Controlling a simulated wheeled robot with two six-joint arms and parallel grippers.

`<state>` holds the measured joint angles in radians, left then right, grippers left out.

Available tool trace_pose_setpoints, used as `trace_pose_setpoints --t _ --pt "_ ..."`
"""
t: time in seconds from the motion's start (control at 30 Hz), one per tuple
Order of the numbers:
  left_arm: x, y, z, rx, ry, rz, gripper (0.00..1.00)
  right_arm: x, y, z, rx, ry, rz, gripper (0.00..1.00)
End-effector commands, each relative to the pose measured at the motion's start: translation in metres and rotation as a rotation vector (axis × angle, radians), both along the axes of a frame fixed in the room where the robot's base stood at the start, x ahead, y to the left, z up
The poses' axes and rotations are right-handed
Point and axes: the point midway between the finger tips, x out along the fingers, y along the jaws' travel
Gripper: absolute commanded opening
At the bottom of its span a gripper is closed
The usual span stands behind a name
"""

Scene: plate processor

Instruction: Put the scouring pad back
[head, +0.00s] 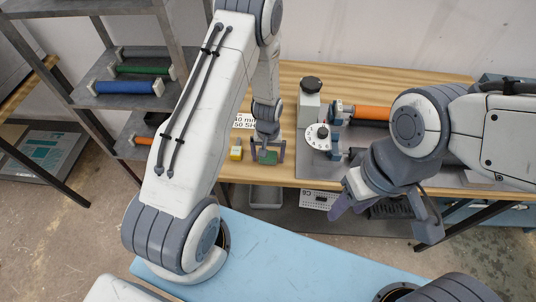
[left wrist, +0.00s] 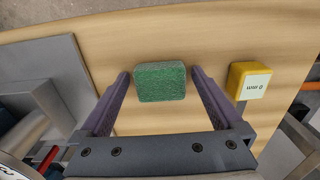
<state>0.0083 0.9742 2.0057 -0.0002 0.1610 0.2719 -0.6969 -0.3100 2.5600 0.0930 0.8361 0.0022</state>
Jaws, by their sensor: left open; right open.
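The scouring pad, a green rough-topped block (head: 268,157), lies on the wooden table near its front edge. It also shows in the left wrist view (left wrist: 160,81), flat on the wood. My left gripper (head: 267,155) is open, with its fingers pointing down on either side of the pad. In the left wrist view the fingers (left wrist: 160,82) stand apart with the pad between their tips, a small gap showing on each side. My right gripper (head: 385,218) is open and empty, in front of the table at the right.
A yellow block (head: 236,152) with a white label stands just left of the pad. A grey machine with a white dial (head: 318,136) stands to the right. An orange roller (head: 370,112) is behind it. A shelf with blue (head: 127,87) and green rollers is at left.

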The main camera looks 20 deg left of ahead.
Motion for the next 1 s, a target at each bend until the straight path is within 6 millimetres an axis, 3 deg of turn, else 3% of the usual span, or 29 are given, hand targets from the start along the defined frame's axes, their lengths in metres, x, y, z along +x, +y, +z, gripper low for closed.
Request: trace_pose_setpoints --t 0.1,0.27,0.6,0.87,1.0 --pt "0.0 0.0 0.006 0.0 -0.001 0.0 1.0 0.0 0.0 0.004 0.0 0.0 0.0 0.5" --pt "0.001 0.0 0.023 0.0 -0.005 0.0 1.0 0.0 0.0 -0.005 0.0 0.0 0.0 0.5" --pt "0.002 0.0 0.09 0.0 -0.007 0.0 1.0 0.0 0.0 -0.021 0.0 0.0 0.001 0.5" --pt "0.0 -0.001 0.121 0.0 -0.002 -0.003 1.0 0.0 0.0 -0.025 0.0 0.0 0.001 0.5" --pt "-0.011 -0.026 0.147 -0.004 -0.011 -0.084 1.0 0.0 0.0 -0.025 0.0 0.0 0.001 0.5"
